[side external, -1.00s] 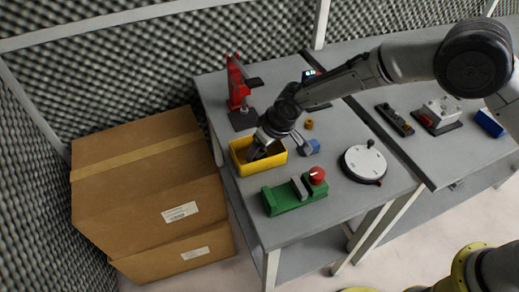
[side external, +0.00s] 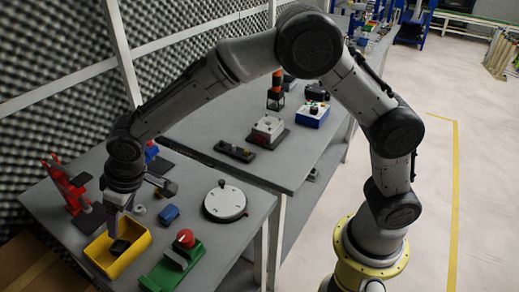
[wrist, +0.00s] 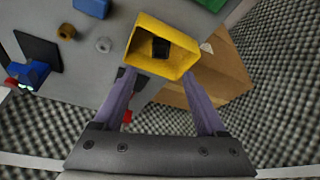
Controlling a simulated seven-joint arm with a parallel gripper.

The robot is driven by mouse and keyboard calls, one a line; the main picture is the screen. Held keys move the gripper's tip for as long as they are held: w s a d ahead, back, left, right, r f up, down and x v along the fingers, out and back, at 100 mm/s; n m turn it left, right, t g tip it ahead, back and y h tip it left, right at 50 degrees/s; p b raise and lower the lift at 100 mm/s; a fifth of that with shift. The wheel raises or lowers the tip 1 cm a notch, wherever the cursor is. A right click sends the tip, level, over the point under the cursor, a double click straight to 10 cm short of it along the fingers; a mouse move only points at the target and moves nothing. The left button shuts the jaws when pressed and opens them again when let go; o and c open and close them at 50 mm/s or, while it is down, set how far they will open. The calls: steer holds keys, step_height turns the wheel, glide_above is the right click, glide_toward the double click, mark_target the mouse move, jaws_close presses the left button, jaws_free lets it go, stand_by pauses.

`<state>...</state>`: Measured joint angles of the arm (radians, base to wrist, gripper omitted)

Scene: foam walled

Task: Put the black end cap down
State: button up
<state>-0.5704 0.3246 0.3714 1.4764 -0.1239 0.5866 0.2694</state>
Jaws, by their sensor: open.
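The black end cap (side external: 119,247) lies inside the yellow bin (side external: 133,262), on its floor. In the wrist view the cap (wrist: 160,47) shows as a small dark block within the walls of the yellow bin (wrist: 143,62). My gripper (side external: 120,214) is over the bin, pointing down. In the wrist view its two purple-grey fingers (wrist: 158,76) are spread wide with nothing between them, one toward each side of the bin. The exact height of the fingertips above the cap is hard to tell.
A blue block (side external: 168,214) and a white round dial (side external: 224,202) lie to the right. A red stand (side external: 68,188) is behind left. Cardboard boxes (wrist: 222,72) stand beyond the table edge.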

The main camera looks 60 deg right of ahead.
steer(key=s+d+r+m, duration=0.1)
steer(key=s+d+r, duration=0.45)
steer(key=d, duration=0.25)
steer(key=s+d+r+m, duration=0.1)
steer(key=s+d+r, duration=0.3)
steer(key=d+r, duration=0.4)
steer(key=s+d+f+m, duration=0.1)
steer(key=s+d, duration=0.5)
steer(key=s, duration=0.4)
steer(key=s+d+m+t+h, duration=0.1)
steer(key=s+d, duration=0.4)
steer(key=s, duration=0.5)
steer(key=shift+d+f+t+h, duration=0.3)
steer(key=shift+d+f, duration=0.1)
